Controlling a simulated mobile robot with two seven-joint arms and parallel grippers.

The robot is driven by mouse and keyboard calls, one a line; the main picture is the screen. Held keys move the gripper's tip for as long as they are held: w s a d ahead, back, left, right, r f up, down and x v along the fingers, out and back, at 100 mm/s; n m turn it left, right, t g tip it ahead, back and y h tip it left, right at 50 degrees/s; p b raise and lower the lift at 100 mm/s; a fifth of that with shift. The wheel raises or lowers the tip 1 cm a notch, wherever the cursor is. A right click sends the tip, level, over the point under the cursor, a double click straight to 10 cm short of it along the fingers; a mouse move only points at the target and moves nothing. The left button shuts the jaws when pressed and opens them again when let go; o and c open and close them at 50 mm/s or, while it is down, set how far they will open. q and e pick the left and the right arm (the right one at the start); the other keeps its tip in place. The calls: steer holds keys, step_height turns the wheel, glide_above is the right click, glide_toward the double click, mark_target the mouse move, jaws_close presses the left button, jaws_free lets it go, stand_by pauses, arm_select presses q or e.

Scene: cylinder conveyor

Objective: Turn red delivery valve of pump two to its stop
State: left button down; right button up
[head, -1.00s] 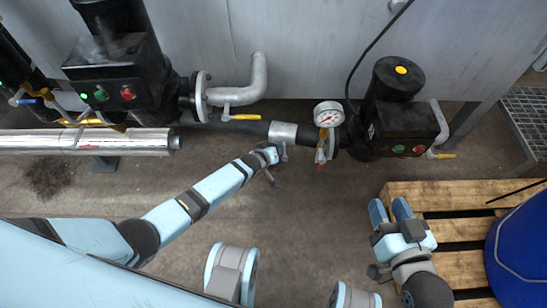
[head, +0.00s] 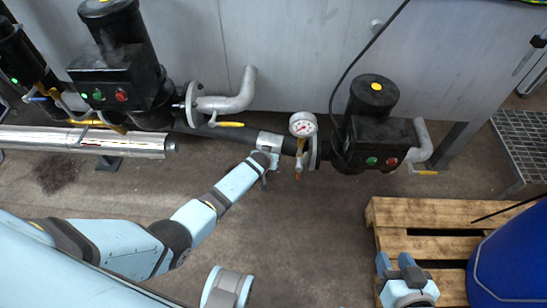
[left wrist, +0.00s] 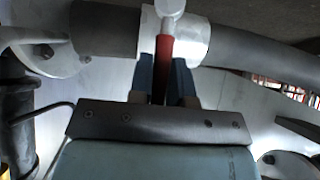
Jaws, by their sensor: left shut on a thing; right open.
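The red valve handle (left wrist: 166,55) shows in the left wrist view, below a pale round knob at a silver pipe sleeve (left wrist: 195,35). My left gripper (left wrist: 163,72) has its two blue fingers shut on either side of this handle. In the head view my left gripper (head: 267,160) is at the silver sleeve on the dark pipe, left of the pressure gauge (head: 303,124); it hides the handle there. The right pump (head: 375,130) is black with a yellow cap. My right gripper (head: 394,263) is open and empty near the pallet's left edge.
Another black pump (head: 120,80) stands at left, with yellow levers near it. A silver-wrapped pipe (head: 90,142) runs along the left. A wooden pallet (head: 420,215) and a blue barrel (head: 515,260) are at right. The floor in the middle is clear.

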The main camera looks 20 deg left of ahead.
arm_select(q)
steer(key=shift+d+y, duration=0.15)
steer(key=shift+y, duration=0.15)
arm_select(e)
steer(key=shift+w+d+r, duration=0.15)
steer(key=shift+d, duration=0.4)
arm_select(q)
steer(key=c, duration=1.1)
jaws_free()
steer(key=shift+w, duration=0.1)
